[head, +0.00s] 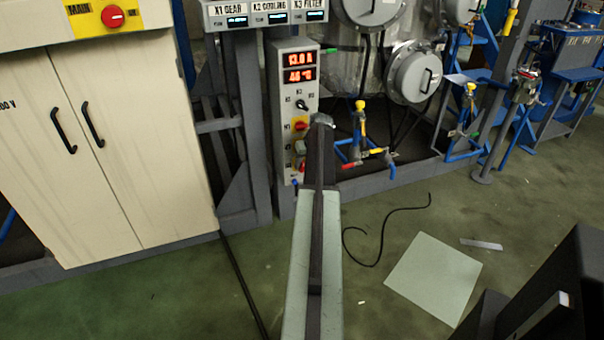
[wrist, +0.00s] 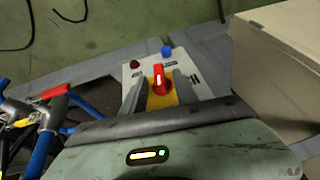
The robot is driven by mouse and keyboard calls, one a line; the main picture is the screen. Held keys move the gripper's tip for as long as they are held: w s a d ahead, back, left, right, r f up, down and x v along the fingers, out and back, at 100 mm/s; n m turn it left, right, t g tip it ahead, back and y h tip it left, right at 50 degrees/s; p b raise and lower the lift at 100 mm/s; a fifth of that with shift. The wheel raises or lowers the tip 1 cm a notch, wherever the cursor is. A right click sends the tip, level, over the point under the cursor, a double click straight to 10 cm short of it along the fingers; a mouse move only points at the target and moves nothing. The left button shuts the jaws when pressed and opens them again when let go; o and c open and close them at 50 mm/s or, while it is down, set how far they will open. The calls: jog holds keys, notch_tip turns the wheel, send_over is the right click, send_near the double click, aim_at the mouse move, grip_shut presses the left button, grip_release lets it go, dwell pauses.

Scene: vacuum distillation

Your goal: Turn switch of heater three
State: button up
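The grey control panel (head: 283,95) stands left of centre in the head view, with two lit red displays and a column of switches. One red switch on a yellow plate (head: 300,126) shows there; the lower switches are largely hidden by my arm. In the wrist view a red rotary switch (wrist: 158,78) on a yellow plate sits between the two fingers of my gripper (wrist: 160,88). The fingers stand apart on either side of it, with a visible gap. I cannot clearly read this switch's label.
A blue button (wrist: 167,51) and a dark red one (wrist: 134,64) are close beyond the switch. A cream cabinet (head: 130,150) stands left of the panel. Blue pipes and valves (head: 362,150) are at its right. A pale plate (head: 433,278) and a black cable (head: 385,225) lie on the floor.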

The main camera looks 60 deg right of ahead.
jog(key=shift+w+d+f, duration=0.1)
jog(key=shift+w+f, duration=0.1)
jog(key=shift+f, duration=0.35)
jog(key=shift+r, duration=0.15)
grip_shut()
jog(key=shift+w+a+h, duration=0.1)
jog(key=shift+a+h, duration=0.15)
jog(key=shift+h, duration=0.05)
jog(key=shift+d+g+h, duration=0.1)
jog(key=shift+g+h, duration=0.2)
jog(key=shift+g, duration=0.1)
grip_release()
jog(key=shift+w, duration=0.1)
